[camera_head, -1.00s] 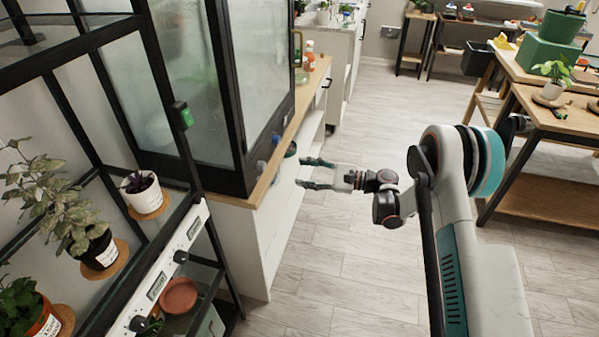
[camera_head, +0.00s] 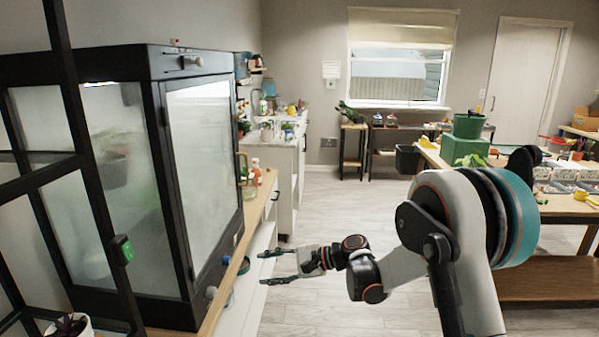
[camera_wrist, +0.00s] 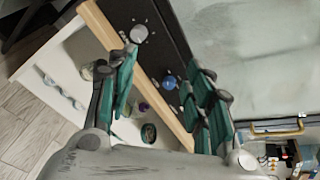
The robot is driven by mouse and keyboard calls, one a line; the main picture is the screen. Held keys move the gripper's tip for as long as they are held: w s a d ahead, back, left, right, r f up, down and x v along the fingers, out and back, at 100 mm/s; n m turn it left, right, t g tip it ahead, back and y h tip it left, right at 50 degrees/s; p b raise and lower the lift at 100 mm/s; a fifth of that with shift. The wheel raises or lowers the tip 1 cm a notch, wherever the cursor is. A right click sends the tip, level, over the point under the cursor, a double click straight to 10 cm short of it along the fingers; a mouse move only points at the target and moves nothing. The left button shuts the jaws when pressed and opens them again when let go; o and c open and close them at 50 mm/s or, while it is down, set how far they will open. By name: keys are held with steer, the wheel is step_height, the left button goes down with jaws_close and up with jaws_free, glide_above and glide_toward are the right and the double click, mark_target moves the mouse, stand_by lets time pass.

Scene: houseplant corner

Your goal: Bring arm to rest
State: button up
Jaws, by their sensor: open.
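My gripper (camera_head: 268,268) is open and empty in the head view. It points left, toward the edge of the wooden-topped counter (camera_head: 262,196) that bears the glass cabinet. My arm is folded in front of me, with its large joint at the right. In the wrist view the two teal-padded fingers (camera_wrist: 165,95) stand apart with nothing between them. Behind them are the counter's wooden edge and a blue knob (camera_wrist: 169,82) and a grey knob (camera_wrist: 139,33) on the dark cabinet base. I cannot tell how close the fingers are to the counter.
The black-framed glass cabinet (camera_head: 205,150) stands at the left, with a black shelf frame (camera_head: 78,130) nearer.

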steer(key=s+d+r+n+t+h, duration=0.2)
steer(key=s+d+r+n+h, duration=0.35)
steer(key=s+d+r, duration=0.75)
steer(key=s+d+f+n+t+h, duration=0.1)
steer(key=s+d+n+h, duration=0.1)
steer(key=s+d+h, duration=0.2)
steer(key=s+d+f+n+t+h, duration=0.1)
steer(key=s+d+h, duration=0.3)
steer(key=s+d, duration=0.7)
steer(key=s+f+n, duration=0.1)
steer(key=s, duration=0.5)
steer(key=shift+f+t, duration=0.3)
steer(key=shift+t, duration=0.1)
